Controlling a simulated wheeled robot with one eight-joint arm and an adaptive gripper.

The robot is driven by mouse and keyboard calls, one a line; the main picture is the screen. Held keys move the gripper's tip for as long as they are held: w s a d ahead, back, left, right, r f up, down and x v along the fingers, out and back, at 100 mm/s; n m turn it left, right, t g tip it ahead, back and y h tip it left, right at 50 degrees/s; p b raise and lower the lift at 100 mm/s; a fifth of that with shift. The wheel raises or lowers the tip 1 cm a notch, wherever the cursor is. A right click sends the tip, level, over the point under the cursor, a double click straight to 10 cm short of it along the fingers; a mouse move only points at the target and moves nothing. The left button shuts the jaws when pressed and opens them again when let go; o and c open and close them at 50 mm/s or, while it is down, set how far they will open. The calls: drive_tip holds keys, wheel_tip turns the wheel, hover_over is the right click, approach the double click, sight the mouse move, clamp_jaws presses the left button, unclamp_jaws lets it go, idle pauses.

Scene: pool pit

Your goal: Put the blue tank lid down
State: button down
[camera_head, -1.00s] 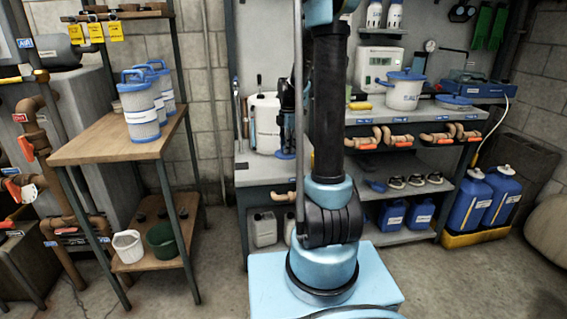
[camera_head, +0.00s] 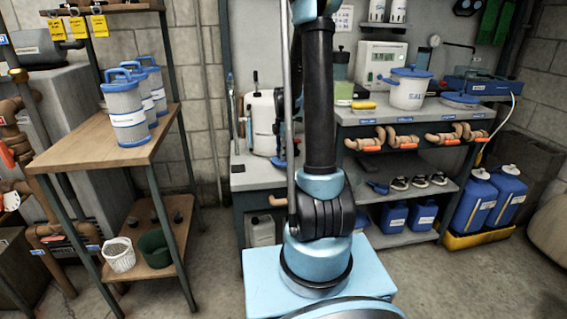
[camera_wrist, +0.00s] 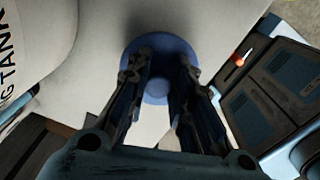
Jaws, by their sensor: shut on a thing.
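The blue tank lid (camera_wrist: 160,50) is a round disc with a knob (camera_wrist: 156,86), seen between my gripper's fingers (camera_wrist: 160,70) in the wrist view. My gripper is shut on the lid. In the head view the lid (camera_head: 283,161) shows as a small blue edge below my gripper (camera_head: 281,138), just right of the white tank (camera_head: 261,122). A pale surface (camera_wrist: 110,90) lies under the lid. I cannot tell whether the lid touches it. The tank's lettered side (camera_wrist: 25,40) is at the left of the wrist view. My arm hides part of the bench.
The grey bench (camera_head: 262,177) holds the tank. The higher shelf at right carries a white salt pot (camera_head: 408,92) and another blue lid (camera_head: 459,99). Blue jugs (camera_head: 475,200) stand at right. A wooden table (camera_head: 85,150) with filter cartridges (camera_head: 128,115) stands at left.

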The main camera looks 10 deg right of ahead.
drive_tip(key=shift+f, duration=2)
drive_tip(key=c, duration=1.4)
unclamp_jaws()
drive_tip(key=shift+r, duration=0.1)
